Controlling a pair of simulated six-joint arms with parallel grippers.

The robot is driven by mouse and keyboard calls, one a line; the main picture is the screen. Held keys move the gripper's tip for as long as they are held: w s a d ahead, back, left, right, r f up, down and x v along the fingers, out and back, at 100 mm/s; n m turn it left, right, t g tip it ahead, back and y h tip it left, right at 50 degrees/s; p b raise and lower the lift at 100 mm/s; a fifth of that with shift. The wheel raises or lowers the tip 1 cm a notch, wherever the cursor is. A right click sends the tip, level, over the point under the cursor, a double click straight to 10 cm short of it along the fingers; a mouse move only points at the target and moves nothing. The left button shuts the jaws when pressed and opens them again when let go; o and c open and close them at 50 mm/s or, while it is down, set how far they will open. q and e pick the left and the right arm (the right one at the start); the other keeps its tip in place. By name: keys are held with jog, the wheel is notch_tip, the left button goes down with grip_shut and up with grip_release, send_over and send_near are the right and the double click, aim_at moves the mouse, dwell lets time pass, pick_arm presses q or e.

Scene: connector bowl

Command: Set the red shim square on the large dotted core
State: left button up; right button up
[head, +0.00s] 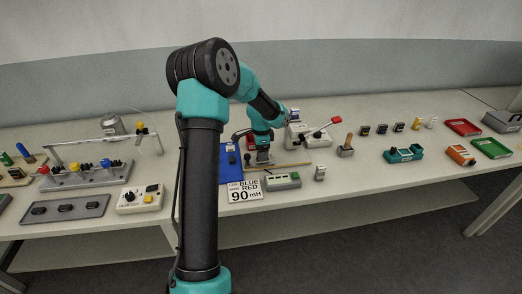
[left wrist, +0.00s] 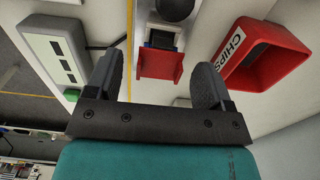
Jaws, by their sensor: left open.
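My left gripper (head: 263,158) is over the middle of the bench in the head view, pointing down. In the left wrist view its two fingers (left wrist: 158,82) are open and well apart. A small red piece (left wrist: 160,66), which may be the red shim, shows between and beyond the fingertips, with clear gaps on both sides. A dark block with a blue part (left wrist: 163,40) adjoins it. I cannot tell whether the fingers are level with the red piece. I cannot make out the large dotted core for certain. My right gripper is not in view.
A red CHIPS bin (left wrist: 262,58) stands close to the right finger in the wrist view. A grey meter (head: 282,181) and a "BLUE RED 90 mH" card (head: 245,192) lie in front. A blue mat (head: 229,165) is left of the gripper.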

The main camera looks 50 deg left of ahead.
pick_arm(q)
jog(key=shift+r, duration=0.15)
notch_tip(320, 180, up, 17)
dwell(0.6)
dwell(0.4)
